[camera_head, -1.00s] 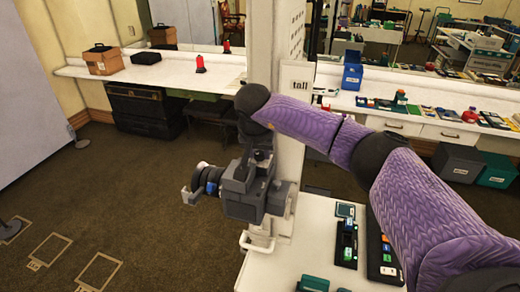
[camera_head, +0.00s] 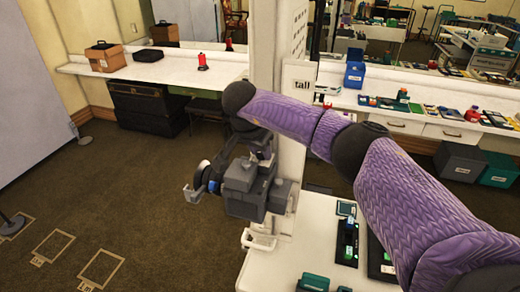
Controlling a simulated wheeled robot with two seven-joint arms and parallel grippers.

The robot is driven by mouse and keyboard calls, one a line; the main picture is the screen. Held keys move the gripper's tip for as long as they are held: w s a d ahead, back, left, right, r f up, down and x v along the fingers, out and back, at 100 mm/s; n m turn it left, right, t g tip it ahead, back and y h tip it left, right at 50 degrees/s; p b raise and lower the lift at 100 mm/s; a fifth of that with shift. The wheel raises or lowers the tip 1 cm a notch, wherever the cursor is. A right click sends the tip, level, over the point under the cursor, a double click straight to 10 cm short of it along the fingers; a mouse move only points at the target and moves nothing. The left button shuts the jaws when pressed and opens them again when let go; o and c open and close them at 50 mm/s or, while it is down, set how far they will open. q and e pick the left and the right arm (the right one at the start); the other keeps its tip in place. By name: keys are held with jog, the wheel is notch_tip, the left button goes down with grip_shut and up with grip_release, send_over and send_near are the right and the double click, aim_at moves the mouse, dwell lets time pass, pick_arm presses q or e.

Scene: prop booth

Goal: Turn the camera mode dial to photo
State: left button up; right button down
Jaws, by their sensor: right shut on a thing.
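The grey boxy camera (camera_head: 243,190) is mounted beside the white column, above the white tabletop's far left corner. Its round dark lens with a blue ring (camera_head: 209,186) points left. The mode dial cannot be made out; my gripper and wrist cover the camera's top. My right arm, in a purple sleeve, reaches in from the right. Its dark wrist bends down over the camera, and my right gripper (camera_head: 259,157) is at the camera's top, shut on what appears to be the dial. The dial's setting cannot be read. My left gripper is out of view.
The white tabletop (camera_head: 316,225) holds small dark and teal devices (camera_head: 347,243) below my right arm. The white column (camera_head: 290,150) stands right behind the camera. A long counter (camera_head: 140,71) runs along the back. The carpet (camera_head: 130,190) at left is open.

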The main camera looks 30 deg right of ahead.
jog(key=c, duration=0.7)
grip_release()
jog(key=shift+o, duration=0.2)
jog(key=b+v, duration=0.1)
jog(key=v, duration=0.9)
